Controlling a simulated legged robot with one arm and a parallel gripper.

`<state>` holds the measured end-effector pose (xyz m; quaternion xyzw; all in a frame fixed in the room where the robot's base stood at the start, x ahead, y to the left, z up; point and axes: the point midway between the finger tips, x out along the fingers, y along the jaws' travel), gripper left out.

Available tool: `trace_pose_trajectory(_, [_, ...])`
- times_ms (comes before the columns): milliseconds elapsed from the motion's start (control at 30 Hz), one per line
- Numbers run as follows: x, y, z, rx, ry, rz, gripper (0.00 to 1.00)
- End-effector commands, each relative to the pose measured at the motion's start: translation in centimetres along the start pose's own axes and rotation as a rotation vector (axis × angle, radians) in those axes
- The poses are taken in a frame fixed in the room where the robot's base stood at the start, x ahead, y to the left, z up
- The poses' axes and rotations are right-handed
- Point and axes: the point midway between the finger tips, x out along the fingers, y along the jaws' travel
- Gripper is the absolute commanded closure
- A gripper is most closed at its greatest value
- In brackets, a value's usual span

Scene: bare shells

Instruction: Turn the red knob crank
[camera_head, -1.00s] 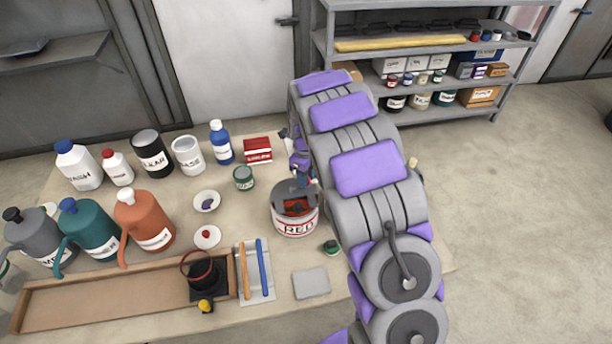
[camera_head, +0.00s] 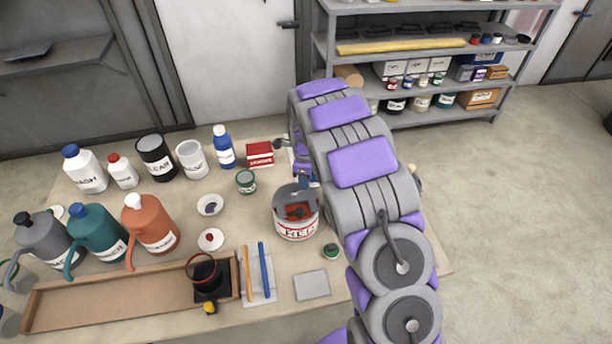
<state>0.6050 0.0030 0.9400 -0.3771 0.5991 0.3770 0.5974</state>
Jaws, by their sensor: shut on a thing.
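A can labelled RED (camera_head: 297,229) stands on the table just left of my arm. It has a grey top with a dark opening that shows red inside. My gripper (camera_head: 303,180) reaches down at the can's far right edge, partly hidden by my arm. It is shut at the crank there. The crank's red knob is too small and covered to make out clearly.
Left of the can are a small green can (camera_head: 246,182), a red box (camera_head: 260,154) and a white bowl (camera_head: 210,205). Several bottles and jugs fill the table's left side. A wooden tray (camera_head: 110,304) lies in front. A shelf (camera_head: 330,45) stands behind.

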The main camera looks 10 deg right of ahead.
Motion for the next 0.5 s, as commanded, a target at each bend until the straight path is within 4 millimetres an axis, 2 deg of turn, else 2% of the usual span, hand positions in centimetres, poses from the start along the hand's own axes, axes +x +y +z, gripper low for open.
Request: trace_pose_trajectory(500, [-0.2,-1.2,1.8,-0.492,-0.002,-0.002,1.00])
